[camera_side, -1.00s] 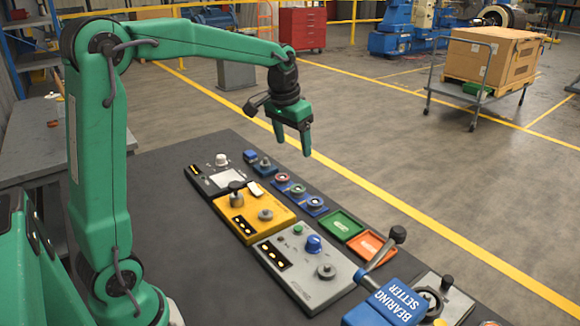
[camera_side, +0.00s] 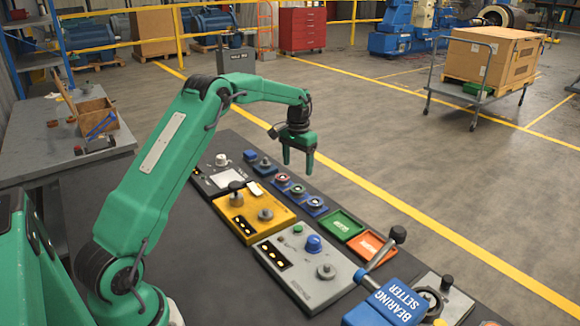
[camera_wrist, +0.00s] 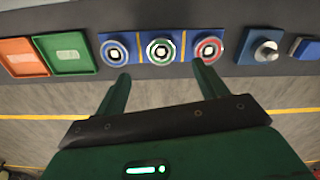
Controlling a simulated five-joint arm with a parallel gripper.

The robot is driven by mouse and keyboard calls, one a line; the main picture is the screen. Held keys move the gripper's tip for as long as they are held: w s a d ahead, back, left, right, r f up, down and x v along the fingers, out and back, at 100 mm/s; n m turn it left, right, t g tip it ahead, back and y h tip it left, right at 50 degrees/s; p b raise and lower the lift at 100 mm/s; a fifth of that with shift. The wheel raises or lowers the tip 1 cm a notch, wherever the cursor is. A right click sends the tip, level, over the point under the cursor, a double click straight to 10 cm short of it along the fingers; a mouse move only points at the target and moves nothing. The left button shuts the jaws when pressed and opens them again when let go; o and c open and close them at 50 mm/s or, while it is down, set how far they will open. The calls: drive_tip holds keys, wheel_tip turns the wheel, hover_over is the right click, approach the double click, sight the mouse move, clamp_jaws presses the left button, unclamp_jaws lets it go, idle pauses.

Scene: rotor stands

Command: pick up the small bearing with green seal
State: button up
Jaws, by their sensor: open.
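The small bearing with green seal (camera_wrist: 160,50) sits in the middle of a row of three on blue holders. In the side view it is the middle one (camera_side: 298,190), small and hard to tell by colour. A red-sealed bearing (camera_wrist: 208,48) is to its right in the wrist view, and a dark, bluish one (camera_wrist: 115,52) to its left. My gripper (camera_side: 298,169) is open and empty, pointing down above the row. In the wrist view its two fingers (camera_wrist: 163,82) are spread wide, with the green-sealed bearing between them sideways and beyond their tips.
A green tray (camera_wrist: 72,54) and an orange tray (camera_wrist: 22,57) lie beside the row. On the other side are a blue block with a grey knob (camera_wrist: 265,52) and a smaller blue piece (camera_wrist: 304,48). A yellow fixture (camera_side: 270,228) and a grey one (camera_side: 315,285) stand nearer.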

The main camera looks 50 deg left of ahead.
sight(297, 189)
drive_tip(key=shift+a+f, duration=0.15)
drive_tip(key=shift+f, duration=4.05)
drive_tip(key=c, duration=1.1)
drive_tip(key=shift+r, duration=0.2)
